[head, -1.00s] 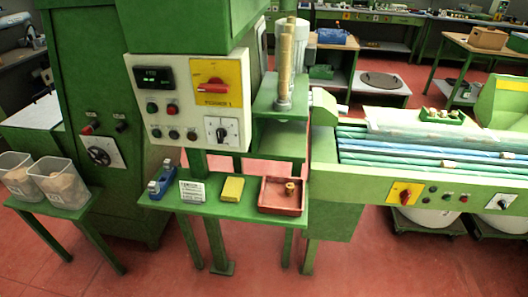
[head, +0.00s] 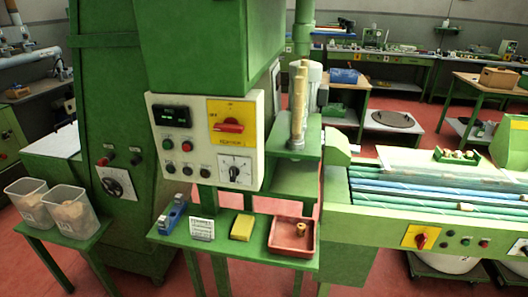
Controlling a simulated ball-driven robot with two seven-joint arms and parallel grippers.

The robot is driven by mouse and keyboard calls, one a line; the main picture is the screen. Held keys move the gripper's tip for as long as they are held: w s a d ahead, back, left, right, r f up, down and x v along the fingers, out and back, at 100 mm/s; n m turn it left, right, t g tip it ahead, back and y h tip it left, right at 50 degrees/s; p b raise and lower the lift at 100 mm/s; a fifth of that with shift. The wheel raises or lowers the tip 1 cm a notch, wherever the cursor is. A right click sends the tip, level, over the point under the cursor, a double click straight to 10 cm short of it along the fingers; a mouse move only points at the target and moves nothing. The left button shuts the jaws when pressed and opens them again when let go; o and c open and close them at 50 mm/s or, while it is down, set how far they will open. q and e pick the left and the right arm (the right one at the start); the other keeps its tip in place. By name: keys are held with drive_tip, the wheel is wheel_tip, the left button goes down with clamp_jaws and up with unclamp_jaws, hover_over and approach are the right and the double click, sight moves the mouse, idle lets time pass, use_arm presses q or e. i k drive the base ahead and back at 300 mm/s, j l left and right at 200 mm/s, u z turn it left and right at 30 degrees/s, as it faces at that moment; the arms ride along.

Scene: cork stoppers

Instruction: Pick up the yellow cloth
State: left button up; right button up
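The yellow cloth (head: 242,227) is a small folded yellow block. It lies flat on the narrow green shelf (head: 262,255) below the control panel. It sits between a small white printed card (head: 202,229) on its left and a reddish tray (head: 291,237) on its right, apart from both. Neither of my grippers is in the head view, and nothing touches the cloth.
A blue device (head: 172,217) stands at the shelf's left end. The tray holds a cork piece. The control panel (head: 206,142) overhangs behind the shelf. Two clear bins (head: 70,210) stand on a low green table at left. A green conveyor machine (head: 390,222) stands at right.

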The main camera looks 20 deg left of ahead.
sight(243, 226)
drive_tip(key=i+l+u, duration=0.15)
drive_tip(key=l+u, duration=0.15)
drive_tip(key=l, duration=0.2)
drive_tip(key=i+l+u, duration=0.1)
drive_tip(key=l+u, duration=0.25)
drive_tip(key=l, duration=0.2)
drive_tip(key=l+u, duration=0.3)
drive_tip(key=l, duration=0.25)
